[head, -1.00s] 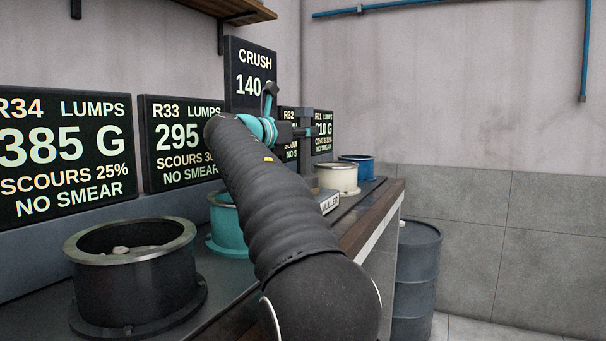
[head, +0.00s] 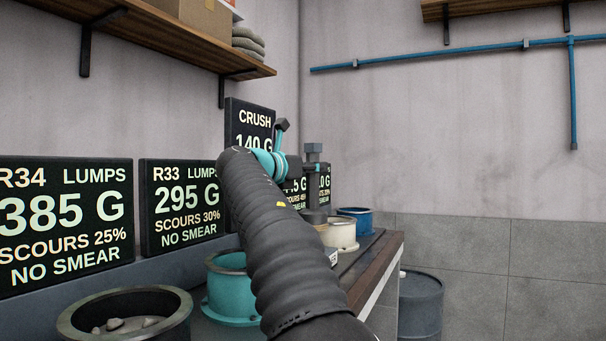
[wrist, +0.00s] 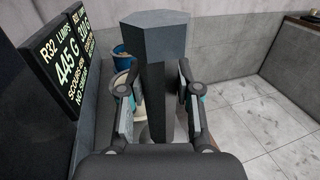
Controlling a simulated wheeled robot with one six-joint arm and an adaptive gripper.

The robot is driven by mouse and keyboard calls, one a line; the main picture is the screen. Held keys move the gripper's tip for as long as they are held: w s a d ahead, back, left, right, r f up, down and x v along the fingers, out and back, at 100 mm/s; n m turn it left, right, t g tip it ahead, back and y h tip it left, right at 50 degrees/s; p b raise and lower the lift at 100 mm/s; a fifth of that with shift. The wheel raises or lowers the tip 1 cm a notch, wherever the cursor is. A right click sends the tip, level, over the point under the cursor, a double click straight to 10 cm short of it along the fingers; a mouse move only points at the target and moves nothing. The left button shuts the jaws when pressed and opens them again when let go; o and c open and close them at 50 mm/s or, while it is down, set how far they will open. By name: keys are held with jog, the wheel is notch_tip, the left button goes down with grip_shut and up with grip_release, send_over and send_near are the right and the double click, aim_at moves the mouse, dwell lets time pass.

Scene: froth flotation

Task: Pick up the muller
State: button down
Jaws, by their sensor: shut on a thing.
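The muller (head: 313,150) is a dark grey upright tool with a hexagonal head and a wider foot. In the wrist view its head and shaft (wrist: 155,55) stand between the two fingers. My gripper (wrist: 160,112) is shut on the shaft, one finger pressed on each side. In the head view my gripper (head: 302,168) holds it upright above the far part of the bench. Its foot overlaps the cream pot in the picture and looks raised. The MULLER label (head: 333,258) on the bench is mostly hidden by my arm.
A black pot with lumps (head: 125,325), a teal pot (head: 232,300), a cream pot (head: 340,237) and a blue pot (head: 356,222) line the bench. Screens (head: 185,205) stand behind them. A shelf (head: 180,45) hangs above. A dark drum (head: 420,305) stands beyond the bench.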

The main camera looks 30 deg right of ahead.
jog(key=s+d+r+p, duration=0.1)
jog(key=s+d+r, duration=0.4)
jog(key=d, duration=0.2)
jog(key=shift+d+r, duration=0.25)
jog(key=shift+d, duration=0.1)
